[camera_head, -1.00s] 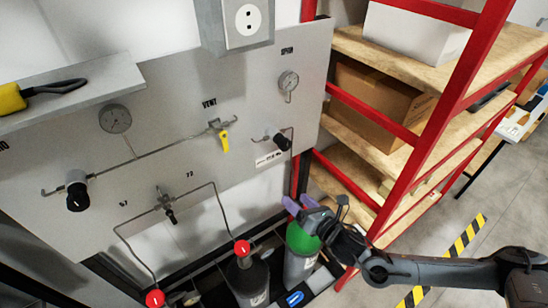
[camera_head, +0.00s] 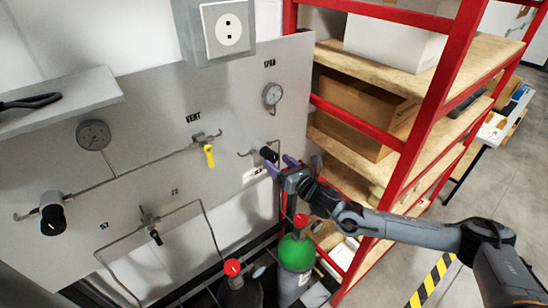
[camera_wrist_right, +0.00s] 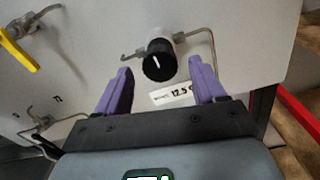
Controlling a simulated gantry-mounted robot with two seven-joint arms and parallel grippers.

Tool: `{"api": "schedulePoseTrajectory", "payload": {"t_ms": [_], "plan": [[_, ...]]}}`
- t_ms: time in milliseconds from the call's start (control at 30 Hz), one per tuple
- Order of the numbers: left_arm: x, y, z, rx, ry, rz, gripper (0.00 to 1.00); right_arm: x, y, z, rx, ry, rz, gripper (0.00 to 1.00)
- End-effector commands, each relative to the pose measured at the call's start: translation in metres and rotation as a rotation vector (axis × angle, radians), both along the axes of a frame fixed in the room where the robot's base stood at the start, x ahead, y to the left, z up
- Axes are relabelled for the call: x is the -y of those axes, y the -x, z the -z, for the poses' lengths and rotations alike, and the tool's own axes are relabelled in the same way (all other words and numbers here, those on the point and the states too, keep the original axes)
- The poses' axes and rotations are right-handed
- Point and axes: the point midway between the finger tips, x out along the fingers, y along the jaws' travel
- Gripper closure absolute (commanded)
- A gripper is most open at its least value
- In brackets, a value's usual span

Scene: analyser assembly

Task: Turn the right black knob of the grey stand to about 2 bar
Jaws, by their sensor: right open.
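The grey stand (camera_head: 130,130) is an upright panel with thin pipes and fittings. My left gripper is not in view.
A yellow-handled valve (camera_head: 208,155) is left of the knob, and the left black knob (camera_head: 52,213) is further left. Gas cylinders, one with a green top (camera_head: 296,252), stand below. A red-framed shelf (camera_head: 440,90) is close on the right.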

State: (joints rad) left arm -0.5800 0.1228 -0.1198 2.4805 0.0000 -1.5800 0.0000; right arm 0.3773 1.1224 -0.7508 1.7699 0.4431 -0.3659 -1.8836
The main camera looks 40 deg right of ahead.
Motion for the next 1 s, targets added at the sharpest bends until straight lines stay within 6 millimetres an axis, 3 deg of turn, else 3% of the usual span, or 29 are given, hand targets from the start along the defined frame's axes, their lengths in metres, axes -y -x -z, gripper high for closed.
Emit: {"api": "schedulePoseTrajectory", "payload": {"t_ms": [233,633,1000], "plan": [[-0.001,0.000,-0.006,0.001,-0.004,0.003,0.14,0.000,-0.025,-0.001,0.001,0.000,0.000,0.31],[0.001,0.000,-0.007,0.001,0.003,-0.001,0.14,0.001,-0.029,0.000,-0.001,0.000,0.000,0.31],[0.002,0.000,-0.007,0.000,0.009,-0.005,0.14,0.001,-0.029,0.000,-0.001,0.000,0.000,0.87]]}}
